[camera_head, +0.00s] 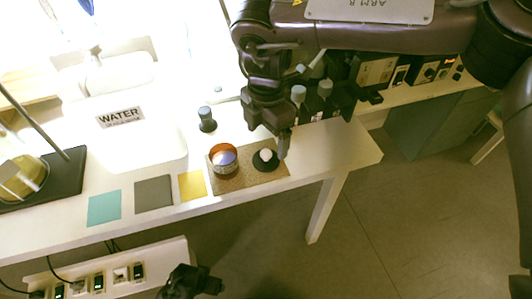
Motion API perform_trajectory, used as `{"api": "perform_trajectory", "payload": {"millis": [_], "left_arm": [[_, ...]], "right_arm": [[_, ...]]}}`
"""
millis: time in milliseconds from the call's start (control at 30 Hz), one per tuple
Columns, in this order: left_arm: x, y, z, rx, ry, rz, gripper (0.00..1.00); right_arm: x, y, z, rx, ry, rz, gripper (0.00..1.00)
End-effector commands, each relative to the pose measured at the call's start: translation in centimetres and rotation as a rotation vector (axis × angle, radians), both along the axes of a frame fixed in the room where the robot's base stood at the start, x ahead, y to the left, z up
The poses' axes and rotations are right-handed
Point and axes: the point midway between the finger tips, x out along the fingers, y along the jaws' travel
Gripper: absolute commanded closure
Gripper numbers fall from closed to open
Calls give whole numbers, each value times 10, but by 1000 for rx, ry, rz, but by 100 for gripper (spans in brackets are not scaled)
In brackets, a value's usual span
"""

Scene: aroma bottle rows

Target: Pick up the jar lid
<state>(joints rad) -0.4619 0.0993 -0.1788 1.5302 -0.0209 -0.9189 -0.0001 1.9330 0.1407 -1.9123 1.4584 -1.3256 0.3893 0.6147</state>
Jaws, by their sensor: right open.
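The jar lid (265,160), a dark disc with a pale round knob, lies on a brown speckled mat (238,181) near the table's front edge. An open round jar (223,160) with an orange-brown rim stands just left of it on the same mat. My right gripper (283,147) points down just right of the lid, close to its edge; it is open and holds nothing visible. Whether it touches the lid cannot be told. A dark part that looks like my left gripper (190,283) shows at the bottom edge, away from the lid; its fingers are unclear.
Teal (104,208), grey (153,193) and yellow (192,185) squares lie along the front edge to the left. A small dark bottle (207,120) stands behind the jar. Several grey-capped dark bottles stand behind my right gripper. A white tray labelled WATER (122,118) is at left.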

Motion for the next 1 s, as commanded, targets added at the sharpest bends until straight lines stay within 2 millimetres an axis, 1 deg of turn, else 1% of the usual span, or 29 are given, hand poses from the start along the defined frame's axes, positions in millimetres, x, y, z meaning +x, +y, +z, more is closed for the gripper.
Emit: {"api": "perform_trajectory", "payload": {"millis": [233, 333, 467, 667, 1000], "left_arm": [[1, -1, 3, -1, 0, -2, 21], [2, -1, 4, 0, 1, -3, 21], [2, -2, 6, -1, 1, -3, 21], [3, -2, 6, -1, 1, -4, 21], [3, -2, 6, -2, 0, -3, 21]], "right_arm": [[-9, 1, -35, -2, 1, 1, 16], [-9, 1, -48, -1, 1, 0, 16], [-8, 1, -54, -1, -1, -1, 16], [-8, 1, -55, 0, -1, -1, 16], [-8, 1, -54, -1, -1, -1, 61]]}}
